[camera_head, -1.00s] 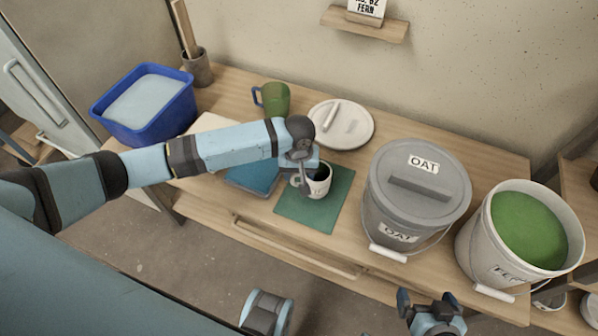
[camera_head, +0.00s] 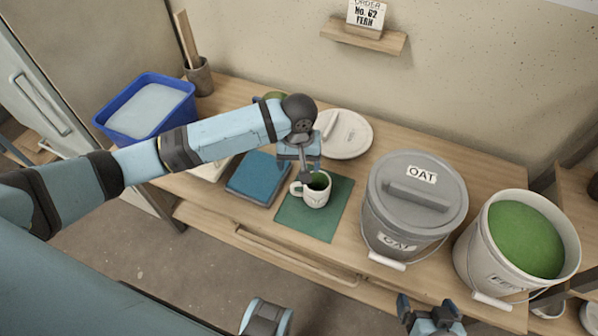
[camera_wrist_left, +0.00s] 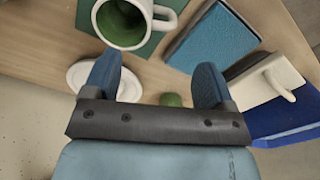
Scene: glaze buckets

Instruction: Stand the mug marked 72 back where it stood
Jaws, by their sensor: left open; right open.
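A white mug (camera_head: 318,196) with a green inside stands upright on the dark green mat (camera_head: 328,222). Its handle is on the left, and the marking on its front is too small to read. In the left wrist view the mug (camera_wrist_left: 123,22) is at the top left, beyond my fingers. My left gripper (camera_head: 297,174) is open and empty, just above and behind the mug; its spread fingers also show in the left wrist view (camera_wrist_left: 157,78). A green mug (camera_head: 272,97) at the back is mostly hidden by my left arm. My right gripper (camera_head: 430,308) is open and empty at the front.
A blue tile (camera_head: 258,178) lies left of the mat. A round white lid (camera_head: 346,134) lies behind. A lidded OAT bucket (camera_head: 415,205) and an open bucket of green glaze (camera_head: 525,235) stand to the right. A blue tub (camera_head: 150,105) stands at the back left.

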